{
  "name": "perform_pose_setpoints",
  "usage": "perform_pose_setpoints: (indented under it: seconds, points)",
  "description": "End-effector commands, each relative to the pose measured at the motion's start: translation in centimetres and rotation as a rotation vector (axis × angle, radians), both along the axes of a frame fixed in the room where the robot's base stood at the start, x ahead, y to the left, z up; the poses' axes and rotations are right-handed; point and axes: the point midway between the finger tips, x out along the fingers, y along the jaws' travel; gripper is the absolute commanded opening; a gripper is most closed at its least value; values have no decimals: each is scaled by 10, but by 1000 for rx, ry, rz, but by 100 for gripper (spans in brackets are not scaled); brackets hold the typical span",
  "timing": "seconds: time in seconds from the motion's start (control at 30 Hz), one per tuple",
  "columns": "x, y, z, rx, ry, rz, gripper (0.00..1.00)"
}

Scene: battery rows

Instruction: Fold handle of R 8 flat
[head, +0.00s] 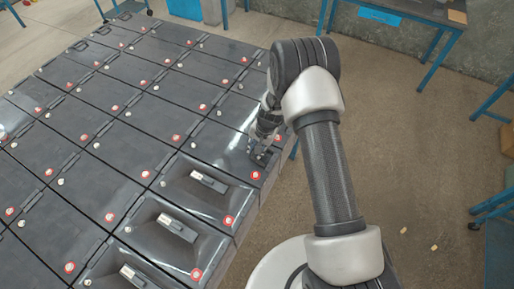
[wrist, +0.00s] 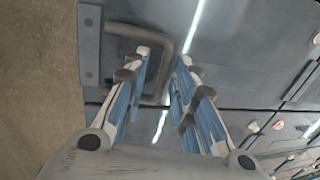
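A dark grey U-shaped handle (wrist: 166,85) shows in the wrist view on the dark battery case, beside a flat plate (wrist: 89,45) near its edge. No R 8 label can be read. My gripper (wrist: 162,57) is open, with the handle's cross bar showing between its two blue-lined fingers. I cannot tell whether a finger touches the bar, or the handle's exact tilt. In the head view my gripper (head: 262,158) is low over a battery at the right edge of the block, and it hides the handle there.
Rows of dark batteries with red and white terminals (head: 113,108) fill the left. Nearer batteries have recessed lids with pale handles (head: 177,227). Bare floor (head: 420,170) lies right of the block. A blue-legged table (head: 440,50) stands at the back right.

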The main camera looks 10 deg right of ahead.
Motion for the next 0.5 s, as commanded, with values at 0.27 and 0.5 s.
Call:
perform_pose_setpoints:
  seconds: [0.27, 0.5]
  points:
    - [0, 0, 0, -1, -1, 0, 29]
    - [-1, -4, 22, 1, -3, -1, 29]
